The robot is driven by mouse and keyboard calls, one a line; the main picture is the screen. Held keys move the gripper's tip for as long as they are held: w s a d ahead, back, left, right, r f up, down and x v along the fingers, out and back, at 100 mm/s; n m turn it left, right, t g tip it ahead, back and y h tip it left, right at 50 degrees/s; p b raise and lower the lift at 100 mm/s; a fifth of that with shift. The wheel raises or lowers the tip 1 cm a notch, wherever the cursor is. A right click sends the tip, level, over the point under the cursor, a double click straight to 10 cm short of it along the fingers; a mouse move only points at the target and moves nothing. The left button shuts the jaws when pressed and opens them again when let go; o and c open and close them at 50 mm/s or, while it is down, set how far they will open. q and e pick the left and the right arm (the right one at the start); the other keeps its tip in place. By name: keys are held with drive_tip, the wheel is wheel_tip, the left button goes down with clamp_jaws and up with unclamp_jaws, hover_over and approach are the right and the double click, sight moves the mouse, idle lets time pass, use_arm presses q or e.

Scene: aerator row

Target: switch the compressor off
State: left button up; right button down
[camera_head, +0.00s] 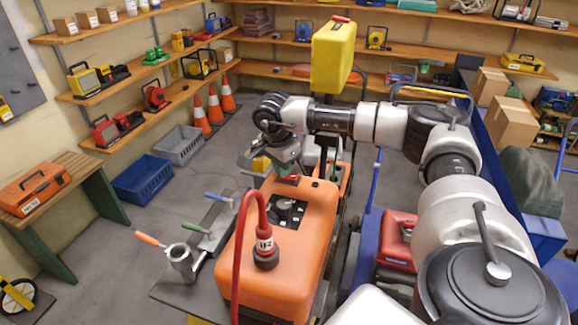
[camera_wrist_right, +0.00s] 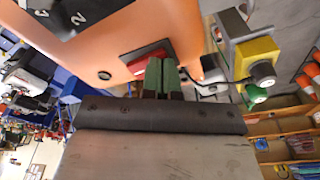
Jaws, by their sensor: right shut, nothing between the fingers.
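The compressor is an orange housing (camera_head: 322,215) standing on a dark bench. A black panel with a dial (camera_head: 285,210) is on its top, and the panel's corner shows in the right wrist view (camera_wrist_right: 75,15). A red rocker switch (camera_wrist_right: 140,60) in a dark recess is on the housing, partly hidden by my fingers. My right gripper (camera_head: 287,175) is at the compressor's far end. Its green-padded fingers (camera_wrist_right: 160,72) are shut, with nothing between them, and their tips are at the switch. I cannot tell whether they press it. My left gripper is not in view.
A red hose (camera_head: 243,240) curves up from a fitting on the housing. A round black button (camera_wrist_right: 104,75) is near the switch. A yellow block with a black knob (camera_wrist_right: 257,52) is beside the compressor. Handled tools (camera_head: 205,235) lie on the bench's left side.

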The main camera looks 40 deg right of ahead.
drive_tip(key=shift+r, duration=0.1)
drive_tip(key=shift+r+p, duration=2.6)
drive_tip(key=shift+r, duration=0.85)
